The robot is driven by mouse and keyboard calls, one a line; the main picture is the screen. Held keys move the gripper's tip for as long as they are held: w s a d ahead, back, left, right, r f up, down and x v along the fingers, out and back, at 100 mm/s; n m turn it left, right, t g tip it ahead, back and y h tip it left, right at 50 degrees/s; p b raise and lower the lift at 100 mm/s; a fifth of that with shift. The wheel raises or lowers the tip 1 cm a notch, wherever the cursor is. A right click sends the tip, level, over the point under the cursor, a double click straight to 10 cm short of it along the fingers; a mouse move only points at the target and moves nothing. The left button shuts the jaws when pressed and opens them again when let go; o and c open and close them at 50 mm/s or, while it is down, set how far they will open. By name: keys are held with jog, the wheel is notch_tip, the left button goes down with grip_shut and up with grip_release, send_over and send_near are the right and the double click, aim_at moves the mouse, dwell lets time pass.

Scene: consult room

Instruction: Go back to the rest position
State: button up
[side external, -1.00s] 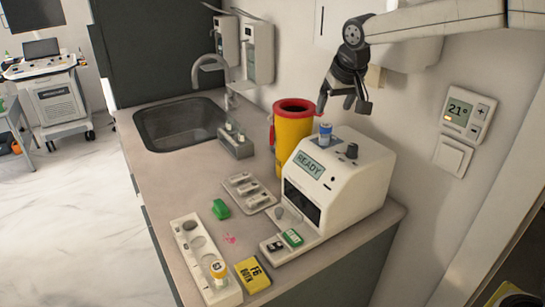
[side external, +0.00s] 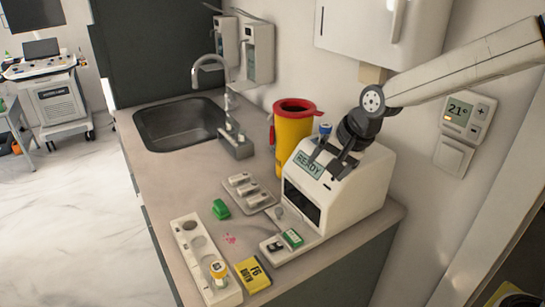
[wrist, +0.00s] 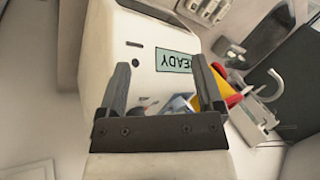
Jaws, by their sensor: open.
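My gripper (side external: 326,163) is low over the top of the white analyser (side external: 355,190), in front of its wall side. Its two fingers are spread, and they also show apart in the wrist view (wrist: 160,68). A blue-capped vial (side external: 325,129) stands at the top of the analyser, right by the fingers. The wrist view shows a partly hidden blue and white item between the fingers, close to the gripper body. I cannot tell whether the fingers touch the vial. The analyser's screen (side external: 308,165) reads READY.
A yellow sharps bin (side external: 291,140) with a red rim stands close behind the analyser. A wall cabinet (side external: 380,30) hangs above. A white tray (side external: 190,240), green item (side external: 221,209) and yellow box (side external: 252,275) lie on the counter in front. The sink (side external: 180,123) is farther back.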

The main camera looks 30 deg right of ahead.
jog(key=s+d+f+n+g+h, duration=0.1)
jog(key=s+d+f+n, duration=0.2)
jog(key=s+f+n, duration=0.2)
jog(key=s+d+f+n+g, duration=0.1)
jog(key=s+d+f+n, duration=0.3)
jog(key=s, duration=0.5)
jog(key=shift+d+f+n+h, duration=0.25)
jog(key=shift+f+n+h, duration=0.2)
jog(key=shift+n, duration=0.25)
